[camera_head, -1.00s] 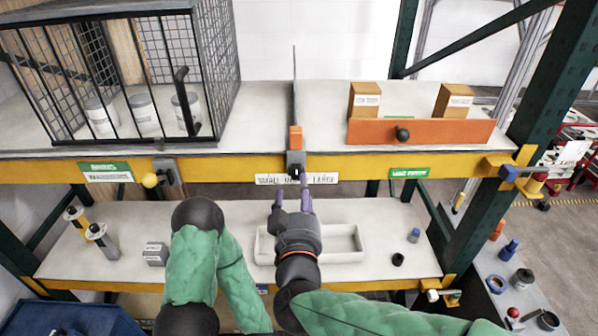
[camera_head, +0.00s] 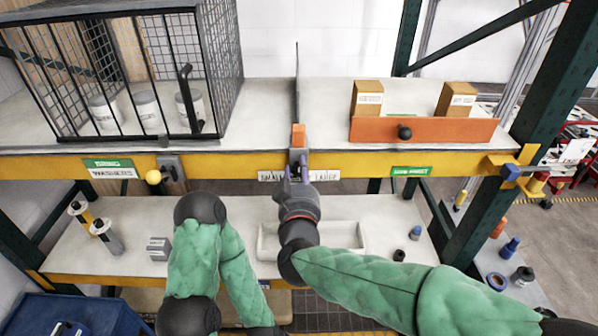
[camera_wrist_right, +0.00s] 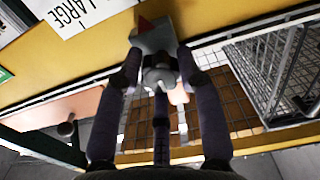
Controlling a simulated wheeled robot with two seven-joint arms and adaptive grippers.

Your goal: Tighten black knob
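A small dark clamp (camera_head: 299,160) with an orange top sits on the yellow shelf beam, below the upright divider. In the right wrist view, a round grey-black knob (camera_wrist_right: 160,78) shows on the clamp's underside. My right gripper (camera_head: 296,175) points up at the clamp from in front of the beam. Its fingers (camera_wrist_right: 158,64) are spread on both sides of the knob, with a gap showing; whether any finger touches it I cannot tell. Another black knob (camera_head: 404,133) is on the orange drawer front. My left arm shows, but its gripper is out of view.
The yellow beam (camera_head: 240,168) runs across behind my right gripper. A wire cage (camera_head: 222,60) with white cans stands at upper left. A white tray (camera_head: 350,240) lies on the lower shelf behind my right forearm.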

